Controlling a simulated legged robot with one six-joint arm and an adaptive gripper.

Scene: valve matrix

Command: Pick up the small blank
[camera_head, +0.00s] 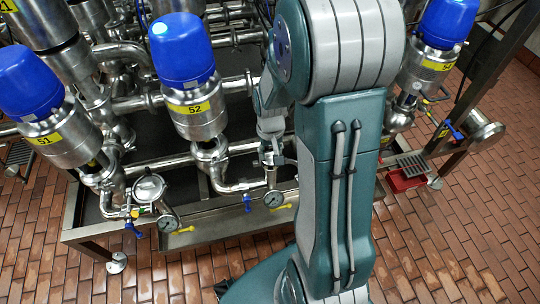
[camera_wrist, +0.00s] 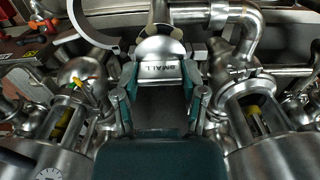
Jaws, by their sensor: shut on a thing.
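The small blank (camera_wrist: 160,66) is a shiny metal piece with "SMALL" lettered on it, at the upper middle of the wrist view. My gripper (camera_wrist: 160,80) has its two fingers on either side of the blank and is shut on it. In the head view my gripper (camera_head: 271,148) is down among the pipes, just above a pressure gauge (camera_head: 273,198). The blank is too small and covered there to make out. I cannot tell from these views whether it still touches the pipework behind it.
Blue-capped valves marked 51 (camera_head: 50,140) and 52 (camera_head: 190,106) stand left of my arm. A curved metal ring (camera_wrist: 92,25) is close to the blank's left. Pipes crowd both sides. A red tray (camera_head: 404,178) sits at the right; the brick floor (camera_head: 450,240) in front is open.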

